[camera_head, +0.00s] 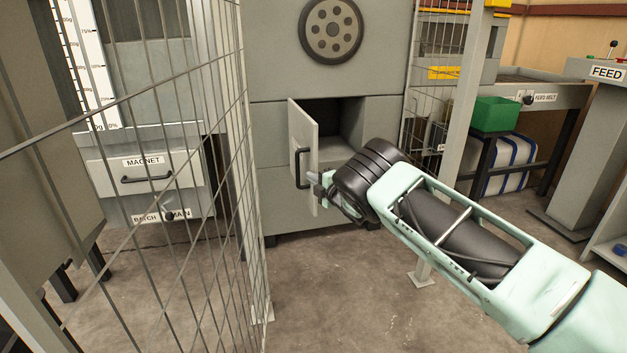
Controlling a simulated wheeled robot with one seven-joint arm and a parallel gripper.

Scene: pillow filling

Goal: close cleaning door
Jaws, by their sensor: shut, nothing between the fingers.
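The cleaning door (300,138) is a small grey hinged panel with a black bar handle (298,166) on its outer face. It stands open, swung out to the left of a dark square opening (334,122) in the grey machine. My gripper (316,190) is at the lower right part of the door, close to its free edge and on the side toward the opening. The fingers are small and partly hidden by the wrist, and I cannot tell whether they touch the door. The gripper is shut and empty.
A wire mesh fence (238,170) stands close on the left, with a fence post (462,110) on the right. A drawer labelled MAGNET (190,172) is behind the mesh. A green bin (497,114) stands at the right. The concrete floor (335,290) in front is clear.

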